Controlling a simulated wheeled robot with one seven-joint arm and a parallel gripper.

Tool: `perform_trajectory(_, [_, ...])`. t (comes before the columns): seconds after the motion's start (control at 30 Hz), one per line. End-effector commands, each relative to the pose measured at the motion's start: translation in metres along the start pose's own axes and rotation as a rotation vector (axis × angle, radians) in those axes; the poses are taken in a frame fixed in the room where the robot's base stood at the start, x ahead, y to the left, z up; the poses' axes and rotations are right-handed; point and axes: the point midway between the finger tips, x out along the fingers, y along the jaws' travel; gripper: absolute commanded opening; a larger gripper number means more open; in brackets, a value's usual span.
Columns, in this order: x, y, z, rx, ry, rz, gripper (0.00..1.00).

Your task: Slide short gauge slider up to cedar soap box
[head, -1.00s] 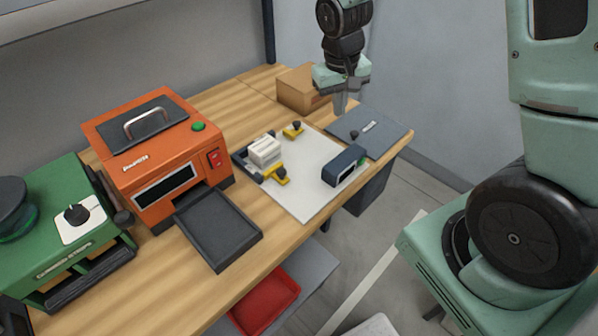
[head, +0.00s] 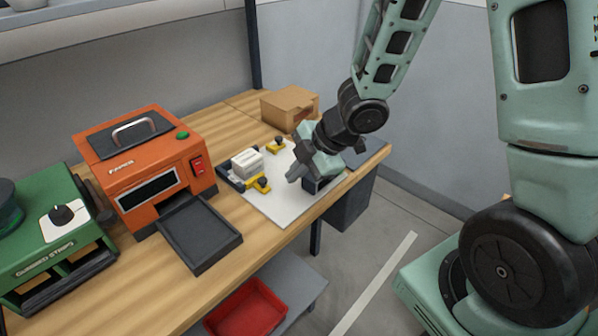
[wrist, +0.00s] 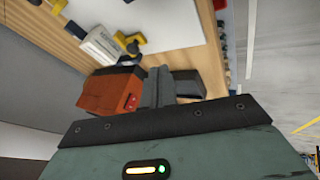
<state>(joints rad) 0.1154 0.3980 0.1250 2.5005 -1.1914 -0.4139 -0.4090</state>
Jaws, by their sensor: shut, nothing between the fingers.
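A white box (head: 246,163) with faint printed lines, seemingly the soap box, sits at the left of the white board (head: 272,206) against a dark fence. One yellow slider (head: 257,184) with a black knob is close to the box's front. Another yellow slider (head: 276,146) is behind and right of the box, apart from it. I cannot read which slider is the short one. My gripper (head: 293,176) is shut and empty, above the board, right of the box and front slider. In the wrist view, the box (wrist: 101,45) and a slider (wrist: 131,42) show beyond my shut fingers (wrist: 158,84).
A cardboard box (head: 289,107) is at the back. An orange machine (head: 150,170) with a dark tray (head: 199,235) stands left, a green machine (head: 45,235) further left.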

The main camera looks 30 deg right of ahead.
Motion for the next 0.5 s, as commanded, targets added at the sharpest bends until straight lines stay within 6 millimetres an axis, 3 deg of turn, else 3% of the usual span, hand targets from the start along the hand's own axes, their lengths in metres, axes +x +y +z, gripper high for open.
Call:
perform_trajectory(0.03, [0.017,-0.003,0.002,-0.002,0.001,-0.004,0.0])
perform_trajectory(0.27, [0.062,-0.002,0.001,0.0,-0.001,-0.005,0.0])
perform_trajectory(0.5, [0.076,0.026,0.002,0.002,-0.002,0.0,0.0])
